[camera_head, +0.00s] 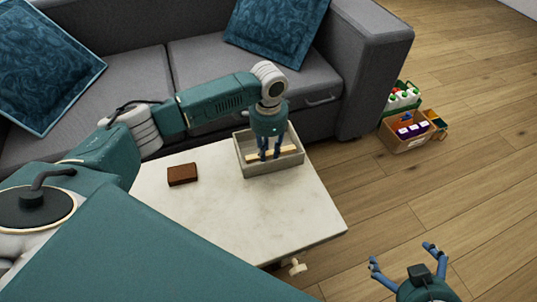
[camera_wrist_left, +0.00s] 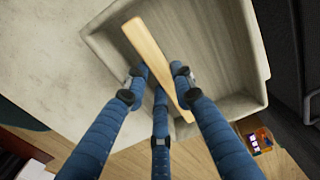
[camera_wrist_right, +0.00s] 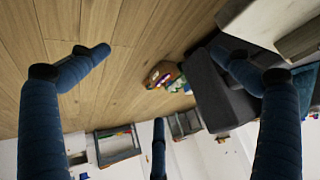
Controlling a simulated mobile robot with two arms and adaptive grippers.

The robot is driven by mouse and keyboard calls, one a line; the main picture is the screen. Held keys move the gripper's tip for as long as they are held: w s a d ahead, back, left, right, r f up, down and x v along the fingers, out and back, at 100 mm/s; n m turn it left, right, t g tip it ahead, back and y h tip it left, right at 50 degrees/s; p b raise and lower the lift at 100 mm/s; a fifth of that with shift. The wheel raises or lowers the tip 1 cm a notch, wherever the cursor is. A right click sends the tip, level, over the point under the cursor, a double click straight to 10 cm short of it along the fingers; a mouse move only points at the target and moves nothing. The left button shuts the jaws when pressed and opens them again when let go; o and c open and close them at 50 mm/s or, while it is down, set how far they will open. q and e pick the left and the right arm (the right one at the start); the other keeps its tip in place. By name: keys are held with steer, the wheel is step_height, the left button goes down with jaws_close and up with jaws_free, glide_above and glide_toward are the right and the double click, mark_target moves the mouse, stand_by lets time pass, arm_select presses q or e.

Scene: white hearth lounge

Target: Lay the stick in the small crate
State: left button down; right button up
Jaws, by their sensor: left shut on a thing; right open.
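The stick (camera_wrist_left: 150,48) is a pale wooden bar. In the head view the stick (camera_head: 286,151) shows level between the walls of the small crate (camera_head: 252,171), a grey open box on the pale table. My left gripper (camera_head: 270,154) points down into the crate and is shut on the stick. In the left wrist view my left gripper (camera_wrist_left: 160,80) has its blue fingers around the stick, with the crate (camera_wrist_left: 252,48) around and below. I cannot tell whether the stick touches the crate floor. My right gripper (camera_head: 405,254) is open and empty, right of the table over the floor.
A brown block (camera_head: 182,175) lies on the table (camera_head: 225,215) left of the crate. A grey sofa (camera_head: 205,65) with blue cushions stands behind. Boxes of bottles and other items (camera_head: 408,142) stand on the wooden floor at right. The table's front right is bare.

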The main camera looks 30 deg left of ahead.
arm_select(q)
steer(key=shift+f, duration=0.5)
arm_select(e)
steer(key=shift+w+a+r+t, duration=0.2)
steer(key=shift+w+r, duration=0.1)
steer(key=shift+w, duration=0.15)
steer(key=shift+w+a+r+t, duration=0.1)
steer(key=shift+w+r+t, duration=0.1)
steer(key=shift+w+r, duration=0.15)
steer(key=shift+f, duration=0.1)
arm_select(q)
steer(key=shift+f, duration=0.1)
steer(key=c, duration=1.5)
jaws_free()
steer(key=shift+o, duration=0.2)
arm_select(e)
steer(key=shift+s+d+f, duration=0.1)
steer(key=shift+s+f, duration=0.1)
steer(key=shift+s, duration=0.1)
